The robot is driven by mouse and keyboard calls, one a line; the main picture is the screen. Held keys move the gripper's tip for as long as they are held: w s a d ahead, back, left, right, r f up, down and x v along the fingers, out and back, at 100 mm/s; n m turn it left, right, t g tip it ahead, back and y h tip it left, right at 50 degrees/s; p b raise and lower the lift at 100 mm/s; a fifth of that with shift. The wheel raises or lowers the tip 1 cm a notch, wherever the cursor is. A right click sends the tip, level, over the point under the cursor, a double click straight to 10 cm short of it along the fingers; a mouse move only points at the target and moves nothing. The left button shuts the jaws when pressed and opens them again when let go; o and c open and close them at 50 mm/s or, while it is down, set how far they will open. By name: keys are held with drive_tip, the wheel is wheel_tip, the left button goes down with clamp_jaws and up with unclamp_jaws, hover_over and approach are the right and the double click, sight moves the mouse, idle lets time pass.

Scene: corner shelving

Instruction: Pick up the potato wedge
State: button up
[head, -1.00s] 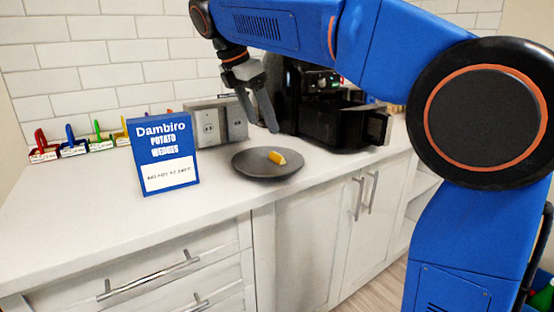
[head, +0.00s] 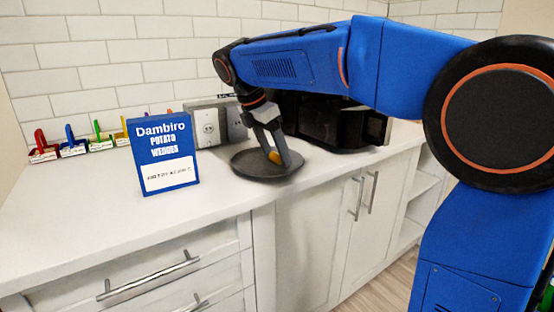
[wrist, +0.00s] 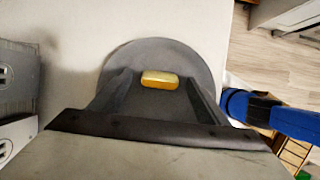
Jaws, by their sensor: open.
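The yellow potato wedge (head: 275,158) lies on a dark round plate (head: 248,171) on the white counter. My gripper (head: 277,158) is open and lowered over the plate, with its fingers on either side of the wedge. In the wrist view the wedge (wrist: 160,80) lies between the two finger tips, with a gap visible on both sides. The plate (wrist: 165,48) shows behind the fingers there. In the head view one finger covers part of the wedge.
A blue Dambiro potato wedges box (head: 163,153) stands left of the plate. A grey socket unit (head: 207,125) and a black appliance (head: 330,118) stand behind it. Small coloured holders (head: 72,146) line the wall. The counter's front left is clear.

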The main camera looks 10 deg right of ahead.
drive_tip(key=c, duration=1.1)
